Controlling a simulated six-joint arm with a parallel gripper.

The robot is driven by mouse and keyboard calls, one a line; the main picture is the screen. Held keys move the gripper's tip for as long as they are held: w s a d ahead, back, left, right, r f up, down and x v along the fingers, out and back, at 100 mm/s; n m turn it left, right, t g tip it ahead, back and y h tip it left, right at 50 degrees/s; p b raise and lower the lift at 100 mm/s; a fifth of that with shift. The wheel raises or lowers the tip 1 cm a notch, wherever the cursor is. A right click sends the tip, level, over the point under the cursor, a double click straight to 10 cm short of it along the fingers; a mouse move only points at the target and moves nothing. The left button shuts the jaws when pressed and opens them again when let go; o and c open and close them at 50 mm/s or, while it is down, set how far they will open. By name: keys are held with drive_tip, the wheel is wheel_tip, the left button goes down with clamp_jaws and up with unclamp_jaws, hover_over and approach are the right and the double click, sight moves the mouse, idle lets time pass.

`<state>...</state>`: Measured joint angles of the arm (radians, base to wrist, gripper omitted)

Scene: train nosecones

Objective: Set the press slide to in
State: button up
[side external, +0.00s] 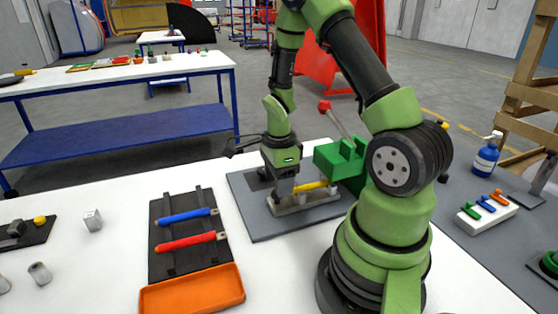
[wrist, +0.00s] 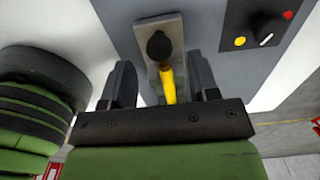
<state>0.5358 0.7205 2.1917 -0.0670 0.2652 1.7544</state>
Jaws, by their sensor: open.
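The green press (side external: 343,160) has a lever with a red knob and stands on a grey plate. In front of it lies a light grey metal rail (side external: 308,203) with a yellow bar (side external: 316,186). I take these to be the press slide, but cannot tell its setting. In the wrist view, the rail (wrist: 148,30) bears a round black knob (wrist: 159,45), with the yellow bar (wrist: 168,84) running from it. My gripper (side external: 284,190) points down over the rail. In the wrist view, my gripper (wrist: 162,80) is open, its fingers on either side of the yellow bar.
A black rack with a blue tool (side external: 188,216) and a red tool (side external: 187,242) lies left of the plate, behind an orange tray (side external: 192,290). A box with a dial (wrist: 265,27) is near the rail. A blue bottle (side external: 485,158) stands right.

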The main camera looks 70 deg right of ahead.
wheel_tip(320, 180, up, 7)
drive_tip(key=shift+r, duration=0.2)
idle(0.4)
drive_tip(key=s+a+r+n+t+y, duration=0.1)
drive_tip(key=s+a+r+n+t, duration=0.2)
drive_tip(key=a+r+n, duration=0.5)
drive_tip(key=s+a+r+n+t+y, duration=0.1)
drive_tip(key=s+a+r+n+t, duration=0.3)
drive_tip(key=a+r+n, duration=0.4)
drive_tip(key=s+n, duration=0.1)
drive_tip(key=n, duration=0.6)
drive_tip(key=shift+r, duration=0.35)
